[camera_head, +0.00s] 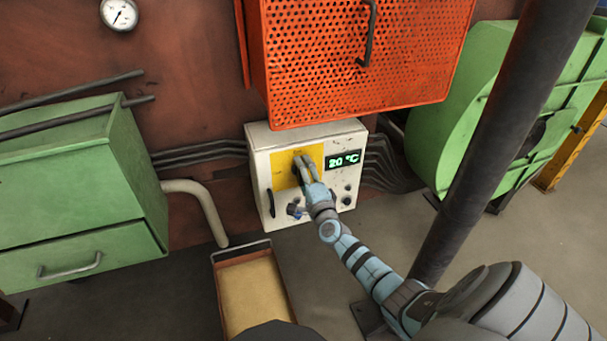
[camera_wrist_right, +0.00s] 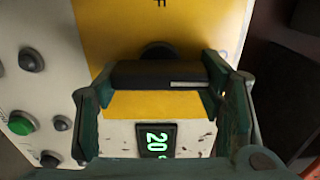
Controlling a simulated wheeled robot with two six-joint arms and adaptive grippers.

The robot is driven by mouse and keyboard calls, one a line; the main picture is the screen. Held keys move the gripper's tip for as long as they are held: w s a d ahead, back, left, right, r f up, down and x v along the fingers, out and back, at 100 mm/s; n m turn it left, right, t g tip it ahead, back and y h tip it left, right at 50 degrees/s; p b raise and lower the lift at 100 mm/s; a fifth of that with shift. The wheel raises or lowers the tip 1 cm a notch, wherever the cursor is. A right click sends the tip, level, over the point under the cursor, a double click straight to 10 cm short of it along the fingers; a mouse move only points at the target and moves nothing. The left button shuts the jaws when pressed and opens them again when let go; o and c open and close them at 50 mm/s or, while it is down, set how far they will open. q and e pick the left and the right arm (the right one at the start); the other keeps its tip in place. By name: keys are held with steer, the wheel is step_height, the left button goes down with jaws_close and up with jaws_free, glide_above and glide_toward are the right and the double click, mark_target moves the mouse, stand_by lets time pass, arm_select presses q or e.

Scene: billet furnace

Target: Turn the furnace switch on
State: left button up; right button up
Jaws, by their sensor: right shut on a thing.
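The furnace switch (camera_wrist_right: 158,76) is a dark bar-shaped handle with a white mark, set on a yellow plate (camera_wrist_right: 110,40) in the right wrist view. My right gripper (camera_wrist_right: 160,90) is shut on it, with one finger at each end of the bar. In the head view, my right gripper (camera_head: 306,172) reaches the yellow plate (camera_head: 283,172) on the white control box (camera_head: 262,150) and mostly hides the switch. The green display (camera_head: 344,160) beside the plate reads 20 °C. My left gripper is not in view.
An orange perforated guard (camera_head: 350,70) hangs just above the box. Small knobs and a green button (camera_wrist_right: 22,123) sit on the box's lower part. A tray (camera_head: 253,290) stands below. A green cabinet (camera_head: 70,190) is left, and a dark post (camera_head: 495,140) is right.

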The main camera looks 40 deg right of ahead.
steer(key=o, duration=1.2)
steer(key=shift+c, duration=0.2)
steer(key=v, duration=1.2)
